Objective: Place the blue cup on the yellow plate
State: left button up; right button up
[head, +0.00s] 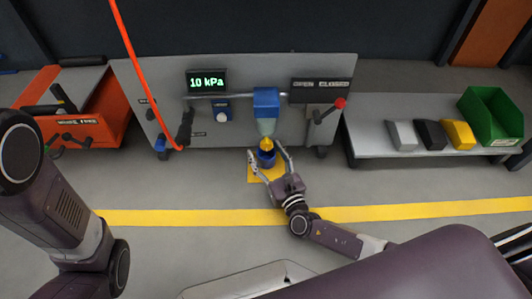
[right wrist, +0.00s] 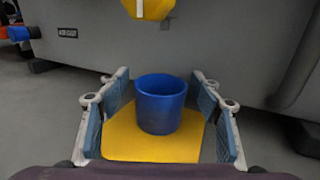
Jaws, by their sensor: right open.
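The blue cup (head: 267,160) stands upright on the yellow plate (head: 252,174), on the floor in front of the grey panel. In the right wrist view the blue cup (right wrist: 161,112) is open at the top and sits toward the far part of the yellow plate (right wrist: 130,145). My right gripper (head: 265,150) is open, with one finger on each side of the cup. In the right wrist view gaps show between the cup and both finger pads. Of my left arm only links show at the left; its gripper is out of view.
A yellow-tipped nozzle under a blue block (head: 266,101) hangs just above the cup. The panel's display (head: 207,82) reads 10 kPa; a red-knobbed lever (head: 328,110) sits right. An orange cart (head: 90,120) stands left, a bench with a green bin (head: 490,115) right.

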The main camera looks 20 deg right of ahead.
jog(key=s+p, duration=0.1)
jog(key=s, duration=0.2)
jog(key=s+d+p, duration=0.1)
jog(key=s+p, duration=0.1)
jog(key=s, duration=0.2)
jog(key=s+p, duration=0.1)
jog(key=s, duration=0.3)
jog(key=shift+d+p, duration=0.15)
jog(key=shift+p, duration=0.15)
jog(key=shift+s, duration=0.45)
